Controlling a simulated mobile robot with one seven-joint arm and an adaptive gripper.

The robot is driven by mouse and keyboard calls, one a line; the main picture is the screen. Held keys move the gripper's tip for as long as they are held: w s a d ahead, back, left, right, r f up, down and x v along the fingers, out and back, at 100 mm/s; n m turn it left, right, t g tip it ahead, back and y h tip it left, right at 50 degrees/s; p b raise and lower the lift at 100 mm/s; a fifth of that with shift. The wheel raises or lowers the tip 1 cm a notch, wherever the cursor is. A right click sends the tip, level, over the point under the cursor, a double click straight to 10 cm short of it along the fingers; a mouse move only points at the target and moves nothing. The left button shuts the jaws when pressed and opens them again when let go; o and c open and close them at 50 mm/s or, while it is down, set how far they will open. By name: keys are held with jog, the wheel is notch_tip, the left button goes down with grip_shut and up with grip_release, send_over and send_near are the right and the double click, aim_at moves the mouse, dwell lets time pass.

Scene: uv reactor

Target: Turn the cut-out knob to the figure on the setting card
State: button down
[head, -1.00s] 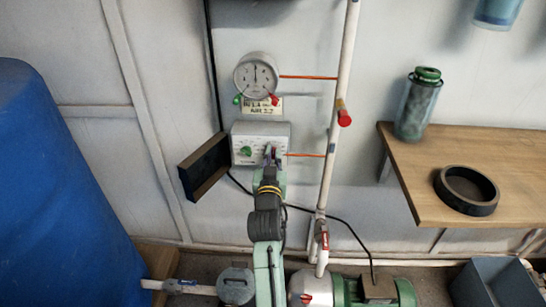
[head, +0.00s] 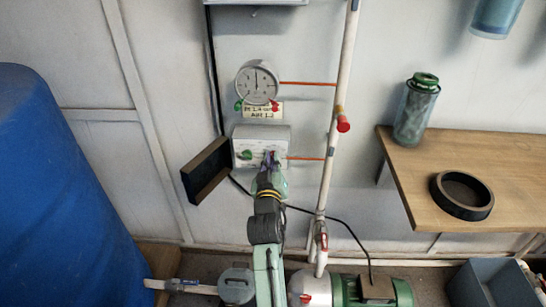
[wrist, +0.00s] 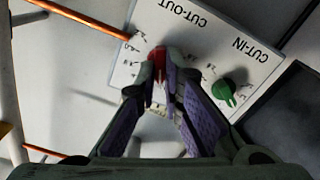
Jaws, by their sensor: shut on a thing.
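The control box (head: 280,133) is a pale box on the wall; in the wrist view its panel (wrist: 205,45) reads CUT-OUT and CUT-IN, upside down. The red cut-out knob (wrist: 157,56) is between my fingertips, and my gripper (wrist: 160,75) is shut on it; its pointer is mostly hidden. In the head view my gripper (head: 270,162) covers the knob. The green cut-in knob (wrist: 224,91) is beside it and untouched. The setting card (head: 262,109) hangs under the round gauge (head: 257,80); its lettering is small and blurred, with lines resembling "CUT-IN" and "CUT-OUT" not clearly legible.
A dark open door or frame (head: 204,170) juts out left of the box. A white pipe (head: 334,150) with a red-handled valve (head: 343,125) runs upright to the right. Orange tubes (head: 307,158) link it to the box and gauge. A wooden shelf (head: 480,150) is further right.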

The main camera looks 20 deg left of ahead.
jog(key=n+p, duration=0.2)
jog(key=n, duration=0.2)
jog(key=shift+a+f+n+p, duration=0.15)
jog(key=shift+n+p, duration=0.75)
jog(key=shift+n, duration=0.6)
jog(key=c, duration=1.7)
grip_release()
jog(key=v, duration=0.7)
jog(key=shift+s, duration=0.3)
